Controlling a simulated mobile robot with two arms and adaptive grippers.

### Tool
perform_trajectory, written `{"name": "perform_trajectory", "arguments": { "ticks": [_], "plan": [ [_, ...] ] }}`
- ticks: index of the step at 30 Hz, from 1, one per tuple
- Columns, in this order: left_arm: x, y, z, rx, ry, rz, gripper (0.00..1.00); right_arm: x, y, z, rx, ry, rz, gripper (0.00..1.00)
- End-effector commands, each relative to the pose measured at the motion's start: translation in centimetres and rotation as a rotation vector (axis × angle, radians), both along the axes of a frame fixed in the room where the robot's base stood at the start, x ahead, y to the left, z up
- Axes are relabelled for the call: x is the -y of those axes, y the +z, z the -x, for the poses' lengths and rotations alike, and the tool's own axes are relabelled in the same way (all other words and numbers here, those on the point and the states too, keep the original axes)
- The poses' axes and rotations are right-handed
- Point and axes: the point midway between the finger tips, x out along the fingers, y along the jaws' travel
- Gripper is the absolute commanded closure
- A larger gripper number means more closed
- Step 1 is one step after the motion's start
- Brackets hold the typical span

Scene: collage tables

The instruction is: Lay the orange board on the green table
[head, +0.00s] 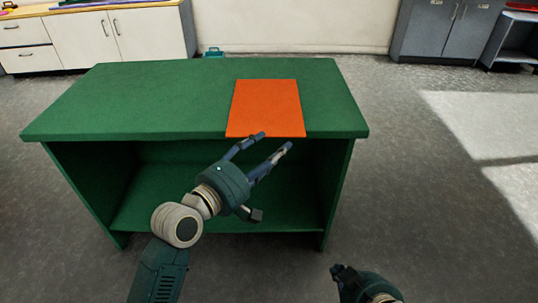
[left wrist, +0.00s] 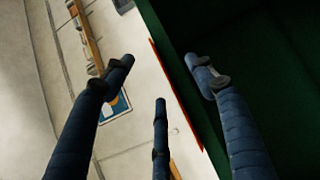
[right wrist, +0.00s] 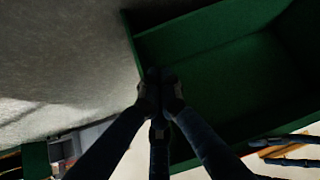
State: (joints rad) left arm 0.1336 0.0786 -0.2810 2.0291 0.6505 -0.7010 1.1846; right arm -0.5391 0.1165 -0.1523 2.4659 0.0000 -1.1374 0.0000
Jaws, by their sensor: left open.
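The orange board (head: 265,106) lies flat on the green table (head: 150,100), right of the middle of its top, with its near edge at the table's front edge. In the left wrist view the board (left wrist: 176,95) shows only as a thin orange strip along the table's dark edge. My left gripper (head: 277,140) is open and empty just in front of the board's near edge, its fingers spread and apart from it. My right gripper (head: 337,269) is low at the bottom, away from the board; its fingertips are together with nothing visible between them in the right wrist view (right wrist: 160,88).
The green table has an open shelf space (head: 220,185) below its top. The left part of the top is clear. White cabinets (head: 120,35) stand at the back left and grey cabinets (head: 447,28) at the back right. The floor (head: 430,170) to the right is free.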

Motion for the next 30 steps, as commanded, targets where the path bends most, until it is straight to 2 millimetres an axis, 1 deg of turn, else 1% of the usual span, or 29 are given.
{"name": "perform_trajectory", "arguments": {
  "ticks": [9, 15, 18, 21, 27, 30],
  "plan": [
    [0.0, 0.0, 1.1, -0.001, 0.0, 0.0, 0.44, 1.2, -2.1, 3.6, -0.165, -0.013, 0.036, 1.0],
    [0.0, 0.1, 1.8, -0.001, 0.0, -0.001, 0.44, 2.0, -3.1, 6.1, -0.266, -0.021, 0.057, 1.0],
    [0.0, 0.0, 2.1, -0.001, 0.0, -0.001, 0.44, 2.3, -3.5, 6.9, -0.3, -0.024, 0.064, 1.0],
    [0.0, 0.0, 2.2, -0.001, 0.0, -0.001, 0.44, 2.4, -3.6, 7.2, -0.313, -0.025, 0.066, 1.0],
    [0.0, 0.0, 2.1, -0.001, 0.0, -0.001, 0.44, 2.4, -3.6, 7.3, -0.314, -0.026, 0.067, 1.0],
    [0.0, 0.4, 2.3, -0.001, 0.0, -0.001, 0.44, 2.4, -3.6, 7.5, -0.325, -0.025, 0.069, 1.0]
  ]
}}
